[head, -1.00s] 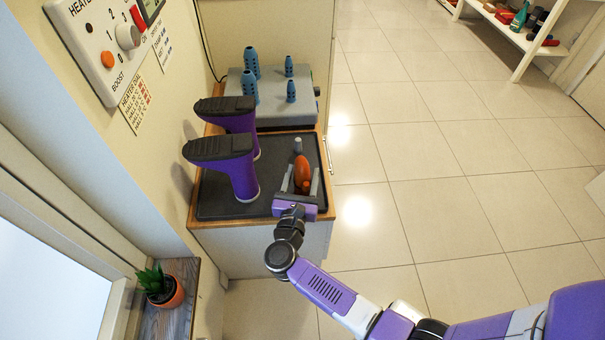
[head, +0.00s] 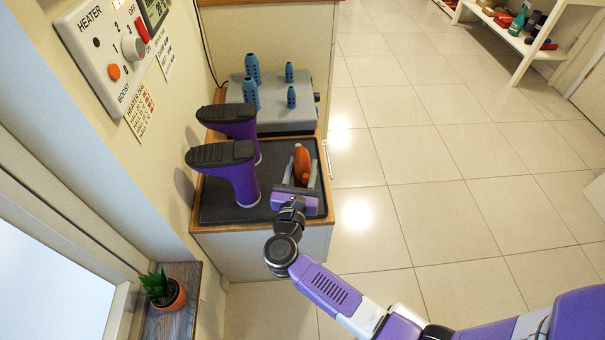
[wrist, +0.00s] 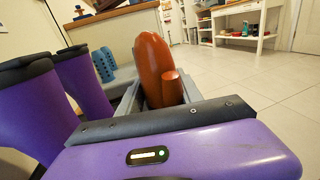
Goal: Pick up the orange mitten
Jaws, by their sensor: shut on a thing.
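The orange mitten (head: 302,164) is over the right part of the dark tray, to the right of the purple boots. My gripper (head: 301,171) is shut on it, with one grey finger along each side. In the wrist view, the mitten (wrist: 152,65) stands upright between the fingers (wrist: 158,95), its short thumb (wrist: 173,88) facing the camera. Its lower end is hidden behind the gripper body. I cannot tell whether it touches the tray.
Two purple boots (head: 240,183) with dark soles up stand on the dark tray (head: 222,208). Behind it, a grey unit (head: 270,118) carries several blue perforated pegs (head: 250,95). A potted plant (head: 165,291) stands at lower left. The tiled floor (head: 440,180) at right is clear.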

